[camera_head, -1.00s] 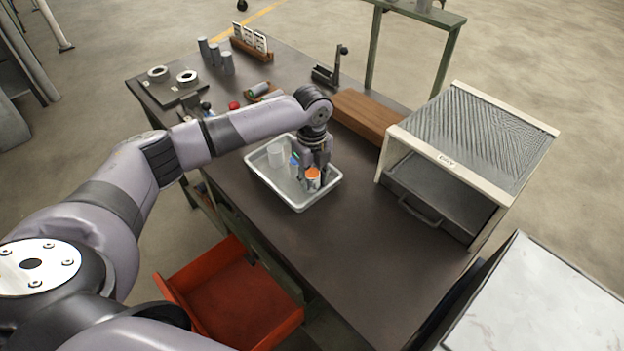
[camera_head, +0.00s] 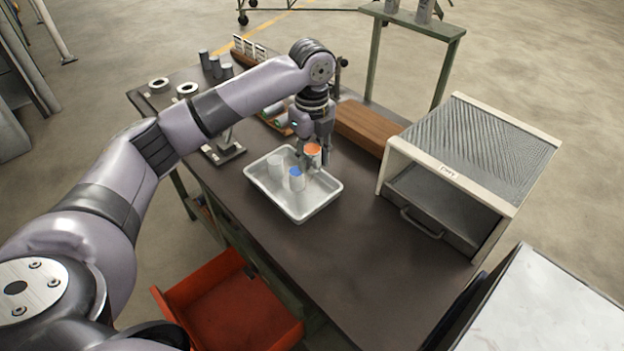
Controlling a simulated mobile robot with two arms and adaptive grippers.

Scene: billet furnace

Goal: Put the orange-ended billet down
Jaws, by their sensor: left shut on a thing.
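The orange-ended billet (camera_head: 312,150) is a short grey cylinder with an orange top. My left gripper (camera_head: 316,158) points down and is shut on it, holding it upright above the back right part of the metal tray (camera_head: 307,213). The gripper's fingers partly hide the billet's sides. My right gripper is not in view.
A grey furnace box (camera_head: 462,150) with an open front stands right of the tray. A wooden block (camera_head: 368,128) lies behind the tray. Grey cylinders (camera_head: 214,66) and rings (camera_head: 187,91) sit at the far left. The dark bench top (camera_head: 350,250) in front is clear.

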